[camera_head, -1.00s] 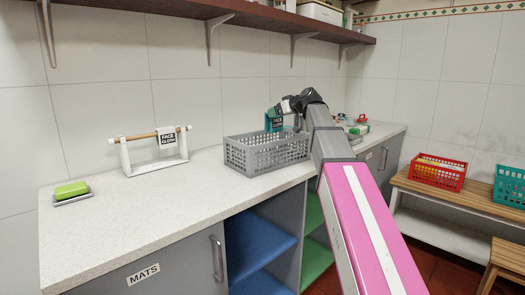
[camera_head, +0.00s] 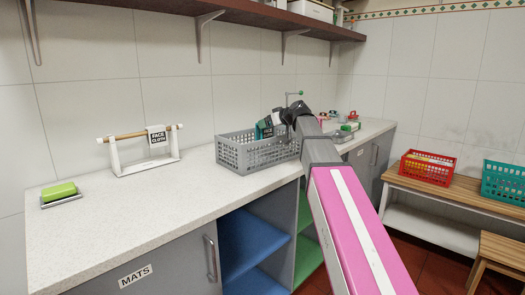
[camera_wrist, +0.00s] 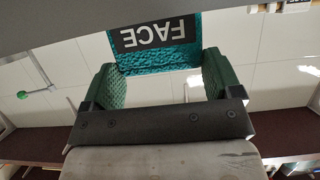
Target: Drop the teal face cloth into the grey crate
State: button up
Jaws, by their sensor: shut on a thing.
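My gripper is over the crate's back part. The cloth's lower end is at about the rim height; I cannot tell whether it touches anything inside.
A red basket (camera_head: 427,168) and a teal basket (camera_head: 506,182) stand on the bench. A shelf (camera_head: 220,14) runs above.

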jog(key=o, duration=0.7)
jog(key=shift+o, duration=0.2)
jog(key=v, duration=1)
jog(key=shift+s+d+r, duration=0.2)
jog(key=shift+s, duration=0.05)
